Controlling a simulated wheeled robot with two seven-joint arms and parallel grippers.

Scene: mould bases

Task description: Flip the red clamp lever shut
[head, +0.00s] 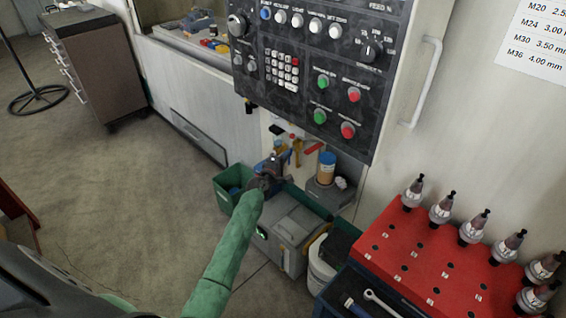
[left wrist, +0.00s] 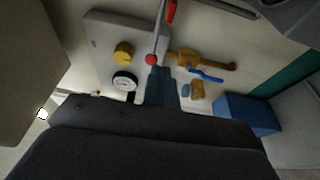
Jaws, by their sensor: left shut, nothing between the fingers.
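A red bar (head: 313,148), which looks like the clamp lever, shows on the pale machine side below the control panel in the head view. In the left wrist view, a red piece (left wrist: 171,12) shows at the top edge, partly cut off. A thin rod ending in a red ball (left wrist: 151,60) is beside it. My left gripper (head: 275,162) is shut and empty, to the lower left of the red bar in the head view. Its fingers (left wrist: 160,78) point towards the red ball in the wrist view; contact cannot be told. My right gripper is not in view.
A plate with a yellow knob (left wrist: 123,53) and gauge (left wrist: 124,84) is near the fingers, beside a brass pipe with a blue handle (left wrist: 205,75). Below the panel are a green bin (head: 228,186) and grey box (head: 290,222). A red tool rack (head: 440,262) stands right.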

